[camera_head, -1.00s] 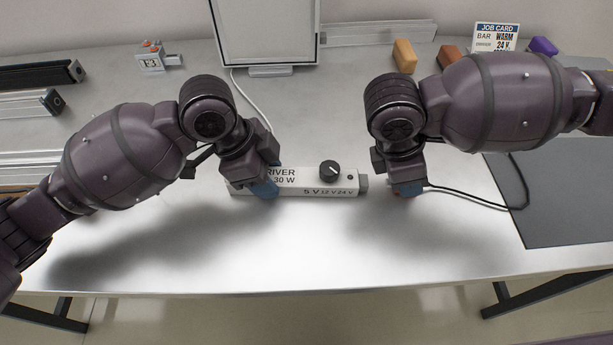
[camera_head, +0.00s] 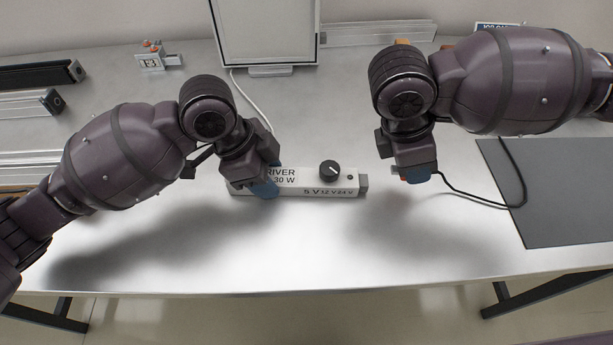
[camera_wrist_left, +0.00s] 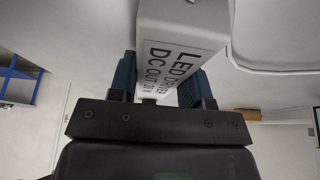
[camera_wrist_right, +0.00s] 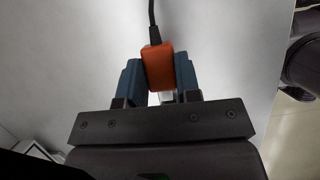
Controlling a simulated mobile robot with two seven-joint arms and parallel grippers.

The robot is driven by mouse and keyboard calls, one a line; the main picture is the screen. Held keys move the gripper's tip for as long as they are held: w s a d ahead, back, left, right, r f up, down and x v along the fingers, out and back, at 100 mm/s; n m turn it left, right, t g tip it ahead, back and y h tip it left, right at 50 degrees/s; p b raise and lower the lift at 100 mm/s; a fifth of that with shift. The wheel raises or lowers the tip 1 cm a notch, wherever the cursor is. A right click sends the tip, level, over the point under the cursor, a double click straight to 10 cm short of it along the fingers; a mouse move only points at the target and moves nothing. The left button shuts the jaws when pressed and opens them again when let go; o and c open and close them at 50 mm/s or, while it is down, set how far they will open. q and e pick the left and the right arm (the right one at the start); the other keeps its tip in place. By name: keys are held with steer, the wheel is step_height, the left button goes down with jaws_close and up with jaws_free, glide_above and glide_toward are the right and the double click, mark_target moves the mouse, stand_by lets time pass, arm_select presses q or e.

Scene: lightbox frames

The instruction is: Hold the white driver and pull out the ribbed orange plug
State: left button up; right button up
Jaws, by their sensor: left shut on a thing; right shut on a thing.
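The white driver (camera_head: 310,181) lies on the table in the head view, with a black knob and a grey socket end at its right. My left gripper (camera_head: 264,187) is shut on the driver's left part; the left wrist view shows the driver (camera_wrist_left: 180,40) between the blue fingers (camera_wrist_left: 155,82). My right gripper (camera_head: 414,175) is shut on the orange plug (camera_wrist_right: 158,66), which sits between its blue fingers in the right wrist view. A pale connector end shows below the plug. The plug is apart from the driver, to its right. In the head view the fingers mostly hide it.
A black cable (camera_head: 480,200) runs from the plug to the dark mat (camera_head: 560,205) at right. A white cable (camera_head: 245,95) runs near a framed panel (camera_head: 265,30) at the back. The table front is clear.

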arm_select(q)
steer(key=o, duration=1.1)
steer(key=shift+o, duration=0.2)
steer(key=shift+a+r, duration=0.1)
steer(key=shift+r, duration=0.05)
steer(key=v, duration=1.1)
steer(key=shift+r, duration=0.35)
